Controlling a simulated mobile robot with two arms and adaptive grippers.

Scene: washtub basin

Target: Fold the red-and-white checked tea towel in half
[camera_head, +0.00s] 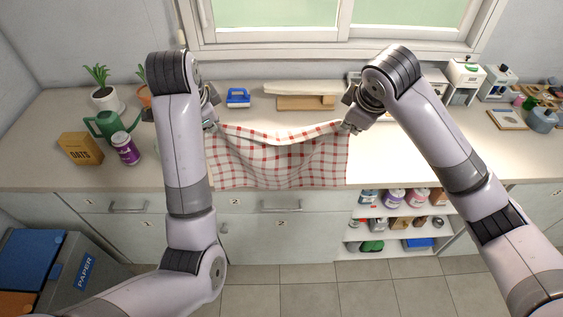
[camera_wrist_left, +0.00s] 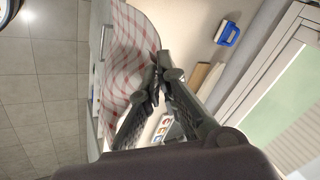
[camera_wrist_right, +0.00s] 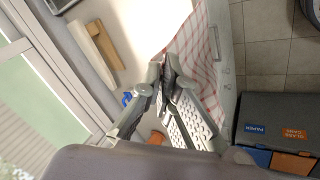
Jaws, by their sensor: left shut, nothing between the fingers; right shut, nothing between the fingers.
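The red-and-white checked tea towel (camera_head: 278,163) spreads across the counter's front half in the head view, its lower edge near the counter's front edge. Its far edge sags between my two grippers, with a corner close to each. My left gripper (camera_head: 211,124) is shut at the towel's far left corner; the towel also shows beside its fingertips in the left wrist view (camera_wrist_left: 128,60). My right gripper (camera_head: 349,127) is shut at the far right corner, with the towel beside its fingers in the right wrist view (camera_wrist_right: 200,65).
Behind the towel lie a blue-handled brush (camera_head: 238,97) and a wooden board (camera_head: 306,102) on the counter (camera_head: 400,160). At left stand an oats box (camera_head: 80,148), a purple jar (camera_head: 125,148) and a green watering can (camera_head: 104,124).

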